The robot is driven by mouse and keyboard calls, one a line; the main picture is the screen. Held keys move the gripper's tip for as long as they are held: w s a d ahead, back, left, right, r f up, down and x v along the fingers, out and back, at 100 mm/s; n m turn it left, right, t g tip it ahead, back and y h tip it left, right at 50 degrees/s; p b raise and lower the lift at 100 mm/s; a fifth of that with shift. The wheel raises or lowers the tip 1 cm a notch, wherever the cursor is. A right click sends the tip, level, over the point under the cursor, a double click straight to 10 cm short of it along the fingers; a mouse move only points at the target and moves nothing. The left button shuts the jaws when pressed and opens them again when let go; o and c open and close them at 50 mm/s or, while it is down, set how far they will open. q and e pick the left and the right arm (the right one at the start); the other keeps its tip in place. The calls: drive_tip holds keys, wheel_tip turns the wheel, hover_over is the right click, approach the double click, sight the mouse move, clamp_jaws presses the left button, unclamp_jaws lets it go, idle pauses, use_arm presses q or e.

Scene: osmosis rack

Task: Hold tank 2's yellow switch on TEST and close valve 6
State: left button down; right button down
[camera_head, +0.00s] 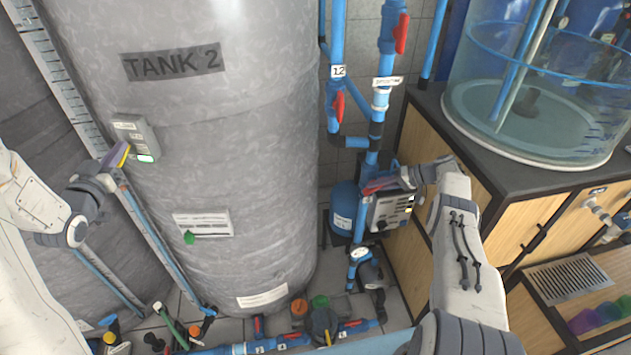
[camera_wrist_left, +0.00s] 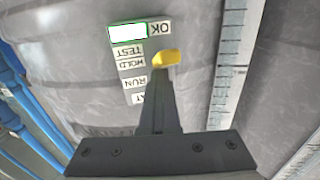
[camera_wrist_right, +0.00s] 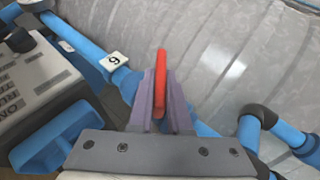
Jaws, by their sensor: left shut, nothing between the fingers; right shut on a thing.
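Tank 2 (camera_head: 225,110) is a large grey cylinder with a small grey control box (camera_head: 136,138) on its side. My left gripper (camera_head: 117,157) is shut and empty, with its tips at the box's yellow switch (camera_wrist_left: 166,58). In the left wrist view the switch sits beside the upside-down TEST (camera_wrist_left: 129,50) and HOLD labels; its exact setting is hard to tell. Contact with the fingertips looks close. A display (camera_wrist_left: 128,33) there has a green border. My right gripper (camera_wrist_right: 160,95) is shut on the red handle (camera_wrist_right: 161,75) of valve 6, beside its upside-down number tag (camera_wrist_right: 114,61).
A grey controller box (camera_head: 390,212) stands close by my right gripper. Blue pipes with other red handles (camera_head: 402,34) rise behind. A wooden cabinet (camera_head: 480,200) with a clear water tank (camera_head: 540,90) is at the right. Low pipes and valves (camera_head: 270,342) line the floor.

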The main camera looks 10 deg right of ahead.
drive_tip(key=shift+a, duration=0.1)
drive_tip(key=c, duration=0.9)
unclamp_jaws()
drive_tip(key=shift+s, duration=0.1)
drive_tip(key=shift+o, duration=0.2)
drive_tip(key=shift+r, duration=0.15)
drive_tip(key=shift+r, duration=0.6)
wheel_tip(320, 180, up, 8)
drive_tip(key=shift+a+r, duration=0.1)
drive_tip(key=shift+r, duration=0.2)
